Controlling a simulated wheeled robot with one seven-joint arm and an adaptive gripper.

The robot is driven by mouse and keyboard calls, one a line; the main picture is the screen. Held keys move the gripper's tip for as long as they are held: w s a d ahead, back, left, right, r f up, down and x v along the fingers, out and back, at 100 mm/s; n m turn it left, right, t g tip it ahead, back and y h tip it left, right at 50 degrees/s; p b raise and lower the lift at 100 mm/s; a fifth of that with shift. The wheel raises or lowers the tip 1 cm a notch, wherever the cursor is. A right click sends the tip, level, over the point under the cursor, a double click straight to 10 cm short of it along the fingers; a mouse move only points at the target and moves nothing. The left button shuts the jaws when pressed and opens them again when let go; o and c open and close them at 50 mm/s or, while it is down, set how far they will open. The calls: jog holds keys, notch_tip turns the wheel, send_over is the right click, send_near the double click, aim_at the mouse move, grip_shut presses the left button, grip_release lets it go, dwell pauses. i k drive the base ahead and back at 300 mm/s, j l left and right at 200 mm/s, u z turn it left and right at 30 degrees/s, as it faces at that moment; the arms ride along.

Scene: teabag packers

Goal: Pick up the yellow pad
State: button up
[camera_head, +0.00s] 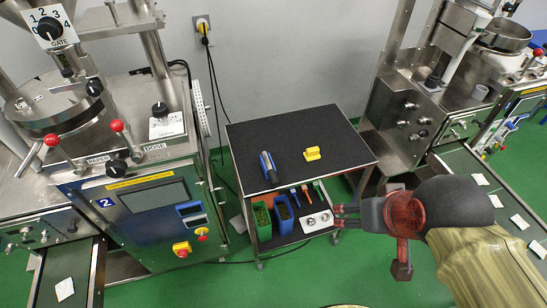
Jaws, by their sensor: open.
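The yellow pad (312,154) is a small, bright block with a raised part. It rests on the black top of the cart (262,135), right of its middle. My gripper (337,215) is open and empty, its fingers pointing left. In the picture it lies below and a little right of the pad, near the front right corner of the cart, apart from the pad. Its height relative to the cart top is hard to tell.
A blue and dark tool (268,166) lies on the cart top, left of the pad. The lower shelf holds a green bin (262,220), a blue bin (283,213) and small tools. Steel packing machines stand left (140,200) and right (410,115). Green floor is open in front.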

aim_at(312, 153)
jog(key=i+j+z, duration=0.15)
jog(key=i+z, duration=0.15)
jog(key=i, duration=0.2)
jog(key=i+j+z, duration=0.3)
jog(key=i, duration=0.15)
